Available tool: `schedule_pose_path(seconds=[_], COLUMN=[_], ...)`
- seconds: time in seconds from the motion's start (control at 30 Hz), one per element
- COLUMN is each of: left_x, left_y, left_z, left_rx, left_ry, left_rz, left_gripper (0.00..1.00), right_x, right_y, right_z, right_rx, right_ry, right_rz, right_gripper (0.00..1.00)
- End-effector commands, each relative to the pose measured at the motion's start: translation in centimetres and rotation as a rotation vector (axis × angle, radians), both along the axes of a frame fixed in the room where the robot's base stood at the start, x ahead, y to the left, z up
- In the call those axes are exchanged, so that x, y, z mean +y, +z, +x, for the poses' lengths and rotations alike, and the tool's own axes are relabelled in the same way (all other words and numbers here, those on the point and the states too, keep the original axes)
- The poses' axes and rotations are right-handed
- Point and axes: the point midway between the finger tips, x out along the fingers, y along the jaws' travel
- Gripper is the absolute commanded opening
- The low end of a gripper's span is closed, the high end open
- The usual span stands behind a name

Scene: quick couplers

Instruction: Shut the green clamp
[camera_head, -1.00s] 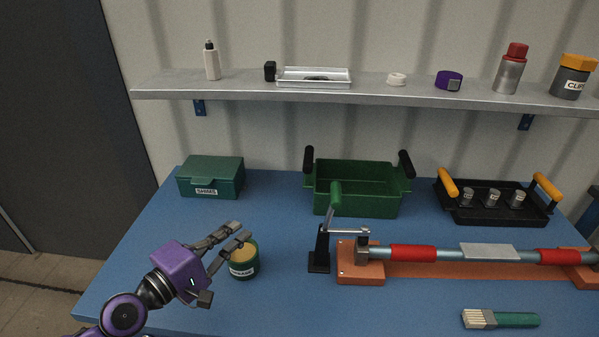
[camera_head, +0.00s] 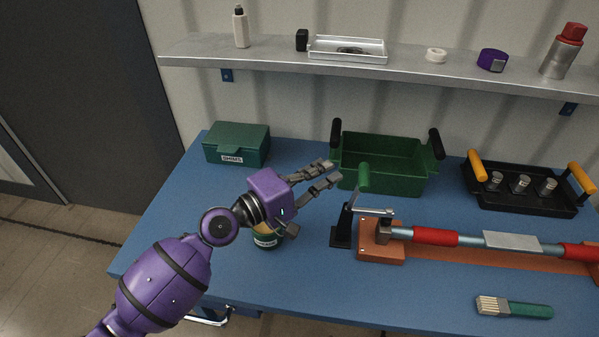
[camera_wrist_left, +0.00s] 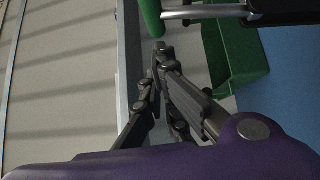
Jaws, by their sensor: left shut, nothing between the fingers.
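The green clamp has an upright green handle (camera_head: 364,178), a black post and base (camera_head: 343,228), and a metal arm (camera_head: 374,212) reaching right over the end of the pipe fixture. The handle stands raised above the post. In the left wrist view the green handle (camera_wrist_left: 150,16) is at the top, just beyond the fingertips, with the metal arm (camera_wrist_left: 204,13) to its right. My left gripper (camera_head: 334,172) is shut and empty, left of the handle and apart from it; its fingertips (camera_wrist_left: 160,52) also show in the wrist view. My right gripper is not in view.
A green bin (camera_head: 384,178) stands behind the clamp. A labelled tin (camera_head: 265,240) is partly hidden below my left gripper. A pipe with red bands (camera_head: 436,237) lies in an orange fixture at right, with a brush (camera_head: 515,308) in front. A shelf (camera_head: 420,72) runs above.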

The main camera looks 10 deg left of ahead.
Motion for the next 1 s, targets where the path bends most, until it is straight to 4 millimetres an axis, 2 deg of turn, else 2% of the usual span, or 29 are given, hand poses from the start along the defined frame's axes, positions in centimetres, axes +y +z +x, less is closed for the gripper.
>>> schedule_pose_path(seconds=[0.03, 0.2, 0.6, 0.8, 1.0], left_x=[-0.8, -2.3, -2.7, -4.1, -4.2], left_y=[0.8, 0.5, 0.2, 0.6, 0.5], left_z=[0.0, 0.0, -0.1, -0.1, -0.1], left_rx=[-0.006, -0.004, -0.001, -0.003, -0.003], left_ry=[-0.001, 0.0, 0.001, 0.0, -0.002], left_rz=[-0.003, -0.001, 0.001, -0.001, -0.003], left_gripper=[0.0, 0.0, 0.0, 0.0, 0.0], right_x=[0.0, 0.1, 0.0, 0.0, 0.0], right_y=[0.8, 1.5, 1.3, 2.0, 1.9], right_z=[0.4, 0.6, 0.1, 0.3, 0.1], right_rx=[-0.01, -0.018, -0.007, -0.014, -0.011], right_ry=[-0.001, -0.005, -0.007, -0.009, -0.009], right_rz=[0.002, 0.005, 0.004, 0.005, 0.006], right_gripper=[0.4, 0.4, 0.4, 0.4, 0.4])
